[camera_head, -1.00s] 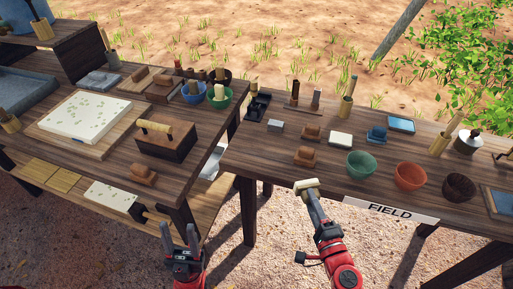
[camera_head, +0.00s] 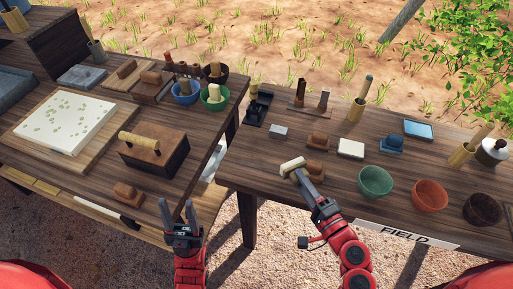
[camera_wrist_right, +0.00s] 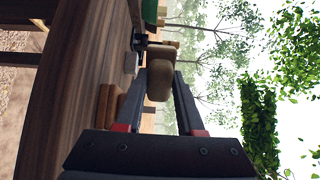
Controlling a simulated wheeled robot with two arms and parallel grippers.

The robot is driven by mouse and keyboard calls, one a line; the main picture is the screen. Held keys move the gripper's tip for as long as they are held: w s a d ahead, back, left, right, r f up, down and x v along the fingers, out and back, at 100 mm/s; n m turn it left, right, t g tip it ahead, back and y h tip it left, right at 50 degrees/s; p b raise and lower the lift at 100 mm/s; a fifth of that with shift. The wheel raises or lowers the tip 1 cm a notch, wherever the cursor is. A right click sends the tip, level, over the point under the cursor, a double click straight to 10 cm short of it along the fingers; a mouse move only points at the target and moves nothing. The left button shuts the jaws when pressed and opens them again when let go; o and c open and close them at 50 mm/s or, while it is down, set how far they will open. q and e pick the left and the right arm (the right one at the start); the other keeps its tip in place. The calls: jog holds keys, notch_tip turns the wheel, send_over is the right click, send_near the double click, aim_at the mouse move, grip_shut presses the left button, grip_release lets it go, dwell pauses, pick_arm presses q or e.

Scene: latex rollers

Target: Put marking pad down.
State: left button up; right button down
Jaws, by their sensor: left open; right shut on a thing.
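The marking pad (camera_head: 292,165) is a small cream block in my right gripper (camera_head: 298,173), over the near left part of the right-hand table (camera_head: 330,195). In the right wrist view, the pad (camera_wrist_right: 159,82) looks tan and rounded between the fingers of my right gripper (camera_wrist_right: 166,76). It appears held above the tabletop; the exact gap is unclear. My left gripper (camera_head: 181,215) is open and empty, in front of the left table's edge.
A brown stamp-like block (camera_head: 316,143) stands just beyond the pad. Bare wood lies around the pad's near side.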

aim_at(283, 172)
jog(key=w+a+p, duration=0.1)
jog(key=w+a, duration=0.1)
jog(key=a, duration=0.1)
jog(key=w+a+p, duration=0.2)
jog(key=w+a, duration=0.1)
jog(key=shift+w+r, duration=0.2)
jog(key=w+a, duration=0.2)
jog(key=w+a+f+p, duration=0.1)
jog(key=w+a, duration=0.1)
jog(key=w, duration=0.1)
jog(key=shift+w+a+f, duration=0.2)
jog(key=shift+w+a, duration=0.05)
jog(key=shift+a, duration=0.1)
jog(key=shift+w+a+f, duration=0.1)
jog(key=shift+w+f, duration=0.1)
jog(key=shift+f, duration=1.7)
